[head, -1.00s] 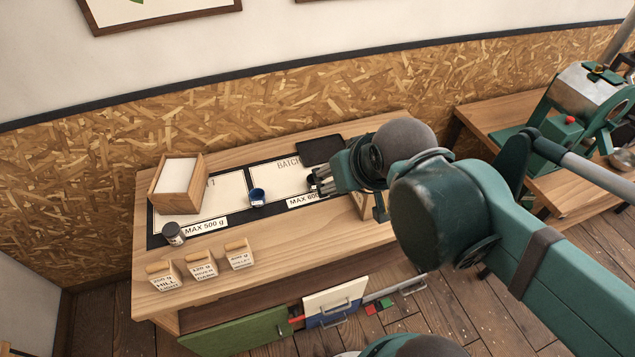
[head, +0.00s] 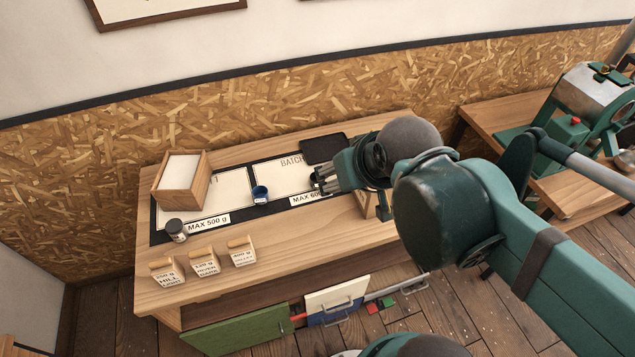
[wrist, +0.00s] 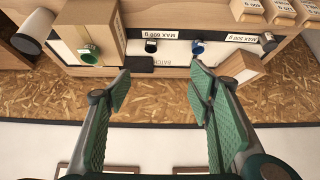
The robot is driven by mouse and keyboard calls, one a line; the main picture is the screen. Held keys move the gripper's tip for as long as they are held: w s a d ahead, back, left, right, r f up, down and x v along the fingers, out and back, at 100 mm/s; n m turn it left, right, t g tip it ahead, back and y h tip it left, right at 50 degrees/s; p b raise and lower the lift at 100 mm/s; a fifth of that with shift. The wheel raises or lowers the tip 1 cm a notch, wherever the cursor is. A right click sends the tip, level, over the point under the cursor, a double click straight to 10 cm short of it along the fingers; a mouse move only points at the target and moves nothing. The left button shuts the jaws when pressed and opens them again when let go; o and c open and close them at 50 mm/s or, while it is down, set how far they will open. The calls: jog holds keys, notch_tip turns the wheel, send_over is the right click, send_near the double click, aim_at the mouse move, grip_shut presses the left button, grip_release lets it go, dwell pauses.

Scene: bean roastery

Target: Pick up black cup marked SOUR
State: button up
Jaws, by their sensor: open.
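A small black cup (wrist: 151,46) stands on the white mat beside the MAX 600 g label in the wrist view. Any marking on it is too small to read. In the head view a dark shape beside my fingers may be this cup, mostly hidden. A blue cup (head: 260,194) stands to its left on the mat; it also shows in the wrist view (wrist: 197,47). My gripper (head: 322,181) is over the right part of the mat. Its green fingers (wrist: 161,84) are spread wide with nothing between them, and the black cup appears beyond their tips.
A black tray (head: 323,148) lies behind. A tall carton (wrist: 88,28) stands near the black cup. A green drawer (head: 238,330) sticks out below.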

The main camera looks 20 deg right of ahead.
jog(key=shift+w, duration=0.15)
jog(key=w+d+f+m+g+b, duration=0.15)
jog(key=w+f, duration=0.25)
jog(key=w, duration=0.5)
jog(key=w+f+m+g+b, duration=0.25)
jog(key=w+f, duration=0.25)
jog(key=w, duration=0.3)
jog(key=w+d+f+g+b, duration=0.1)
jog(key=w+f, duration=0.5)
jog(key=f, duration=0.3)
jog(key=w+d+f+m+g+b, duration=0.1)
jog(key=w+f+g, duration=0.1)
jog(key=w+f, duration=0.5)
notch_tip(320, 180, down, 3)
jog(key=shift+f+m+b, duration=0.1)
jog(key=shift+m+b, duration=0.2)
jog(key=shift+b, duration=0.1)
jog(key=shift+d, duration=0.1)
jog(key=shift+f, duration=1.25)
jog(key=shift+f, duration=0.1)
jog(key=shift+d+f+b, duration=0.1)
jog(key=shift+f+b, duration=0.2)
jog(key=shift+f, duration=2.2)
